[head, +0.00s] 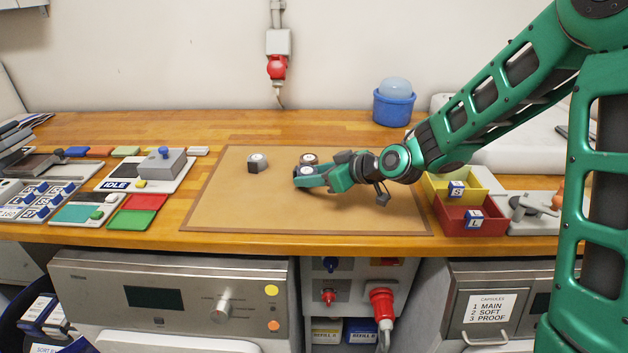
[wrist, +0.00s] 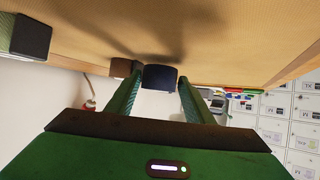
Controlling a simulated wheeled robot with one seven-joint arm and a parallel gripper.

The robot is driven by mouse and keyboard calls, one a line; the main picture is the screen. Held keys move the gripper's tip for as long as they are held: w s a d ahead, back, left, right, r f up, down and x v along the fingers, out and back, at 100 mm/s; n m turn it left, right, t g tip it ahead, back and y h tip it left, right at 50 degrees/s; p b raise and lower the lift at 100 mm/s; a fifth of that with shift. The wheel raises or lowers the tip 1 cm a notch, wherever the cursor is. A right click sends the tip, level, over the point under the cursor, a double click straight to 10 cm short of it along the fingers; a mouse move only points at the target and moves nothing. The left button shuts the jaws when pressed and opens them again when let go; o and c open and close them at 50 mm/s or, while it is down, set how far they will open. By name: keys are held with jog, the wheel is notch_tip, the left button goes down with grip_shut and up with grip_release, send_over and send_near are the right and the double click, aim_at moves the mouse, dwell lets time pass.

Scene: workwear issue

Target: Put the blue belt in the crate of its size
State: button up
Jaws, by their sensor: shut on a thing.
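My gripper (head: 306,178) is low over the brown mat, shut on a dark navy rolled piece, which I take as the blue belt (wrist: 160,78). The belt sits between the fingertips in the wrist view; in the head view the fingers cover most of it, and its size mark cannot be read. The yellow crate (head: 437,186) with an S label and the red crate (head: 449,222) with an L label stand at the right, apart from the gripper.
A brown roll (head: 309,158) stands close behind the gripper; it also shows in the wrist view (wrist: 121,67). A dark grey roll (head: 257,163) stands farther left on the mat (head: 235,205). A grey fixture (head: 530,212) is right of the crates. The mat's front is clear.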

jog(key=shift+f, duration=0.65)
jog(key=shift+f, duration=0.1)
jog(key=o, duration=1.1)
